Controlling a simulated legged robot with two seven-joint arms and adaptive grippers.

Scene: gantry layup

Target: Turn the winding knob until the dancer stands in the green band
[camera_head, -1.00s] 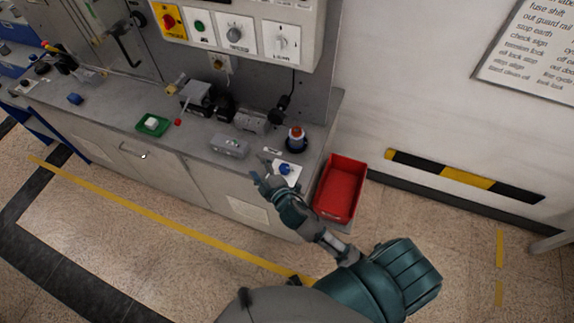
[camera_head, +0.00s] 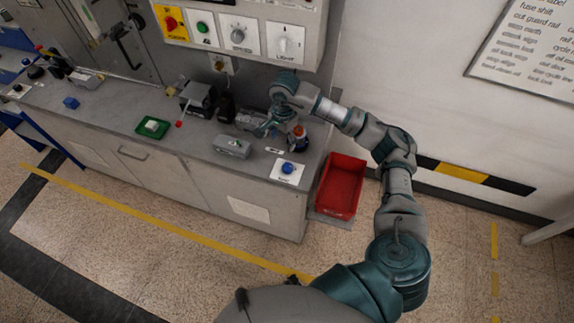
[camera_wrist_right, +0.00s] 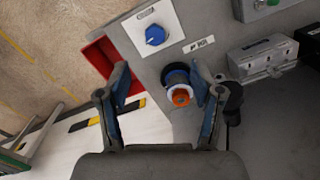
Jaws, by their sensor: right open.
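A blue knob (camera_head: 287,168) sits on a white plate at the bench's right front corner; the right wrist view shows it too (camera_wrist_right: 155,36). My right gripper (camera_head: 266,129) is above the bench behind the knob, apart from it. In the right wrist view its two fingers (camera_wrist_right: 160,80) are spread with nothing held. An orange-topped item with a dark blue base (camera_head: 299,135) stands behind the knob; it also shows between the fingers in the right wrist view (camera_wrist_right: 180,96). I cannot make out a dancer or green band. My left gripper is out of view.
A grey box (camera_head: 232,147) and a green tray (camera_head: 153,128) are on the bench to the left. A red bin (camera_head: 341,186) stands off the bench's right end. A control panel (camera_head: 239,36) hangs above. The bench front is mostly clear.

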